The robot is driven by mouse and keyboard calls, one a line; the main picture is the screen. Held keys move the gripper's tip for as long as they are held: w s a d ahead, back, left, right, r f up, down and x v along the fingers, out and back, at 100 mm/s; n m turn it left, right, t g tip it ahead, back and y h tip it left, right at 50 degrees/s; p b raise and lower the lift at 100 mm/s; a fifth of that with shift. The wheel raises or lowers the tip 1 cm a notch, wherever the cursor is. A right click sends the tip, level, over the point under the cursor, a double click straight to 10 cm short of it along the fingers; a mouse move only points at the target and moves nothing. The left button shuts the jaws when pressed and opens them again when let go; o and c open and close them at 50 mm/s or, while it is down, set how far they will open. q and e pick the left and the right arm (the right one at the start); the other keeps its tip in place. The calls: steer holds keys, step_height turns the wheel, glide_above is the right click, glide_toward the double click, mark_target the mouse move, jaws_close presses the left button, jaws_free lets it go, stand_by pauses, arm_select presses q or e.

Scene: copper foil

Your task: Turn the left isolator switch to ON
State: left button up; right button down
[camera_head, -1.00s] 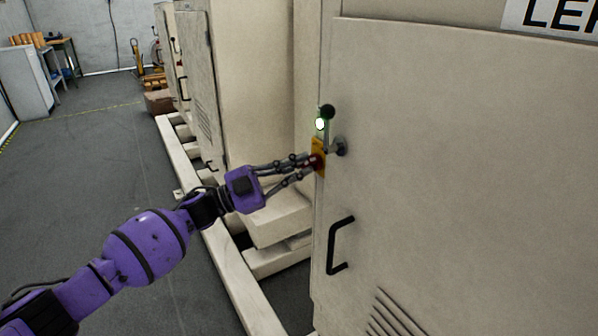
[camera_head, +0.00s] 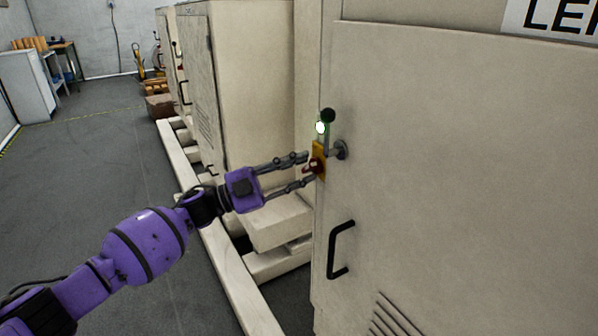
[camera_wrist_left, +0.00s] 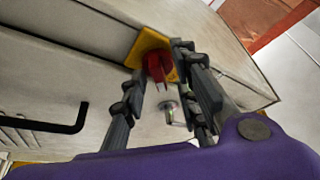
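In the left wrist view the red knob (camera_wrist_left: 159,66) and the yellow plate (camera_wrist_left: 150,42) lie ahead between the fingers. My left gripper (camera_head: 308,168) is open, one finger above and one below the knob. I cannot tell whether a fingertip touches it. A lit green-white lamp (camera_head: 321,128) glows above the plate. The knob's exact angle is too small to read. My right gripper is not in view.
A black-knobbed lever handle (camera_head: 328,116) and a round metal mount (camera_head: 341,150) stand close to the switch. A black pull handle (camera_head: 340,249) is lower on the cabinet door (camera_head: 450,180). Another cabinet (camera_head: 250,100) stands behind. The floor at left is clear.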

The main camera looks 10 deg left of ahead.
arm_select(q)
steer(key=shift+s+a+f, duration=0.15)
steer(key=shift+a+f, duration=0.05)
steer(key=shift+a, duration=0.1)
steer(key=v, duration=1.1)
steer(key=shift+a, duration=0.15)
